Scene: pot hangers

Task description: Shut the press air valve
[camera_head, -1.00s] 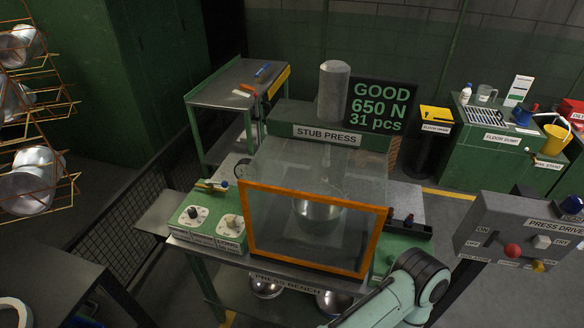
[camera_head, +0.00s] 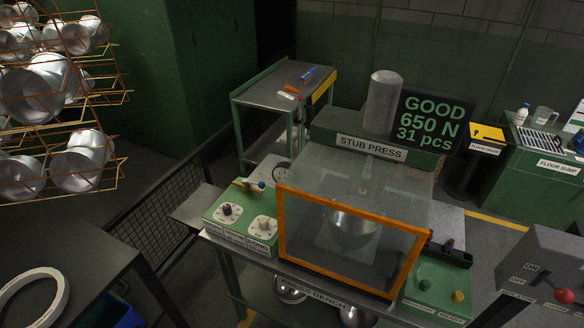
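The stub press (camera_head: 352,125) stands on the press bench behind a clear guard with an orange frame (camera_head: 340,234). A metal pot (camera_head: 352,226) shows inside the guard. Neither gripper is in view.
A knob box (camera_head: 241,222) is at the bench's left front, and a green button box (camera_head: 437,291) at its right. A grey press drive panel (camera_head: 545,275) stands at the right. A pot rack (camera_head: 58,95) and dark table (camera_head: 75,268) are at left.

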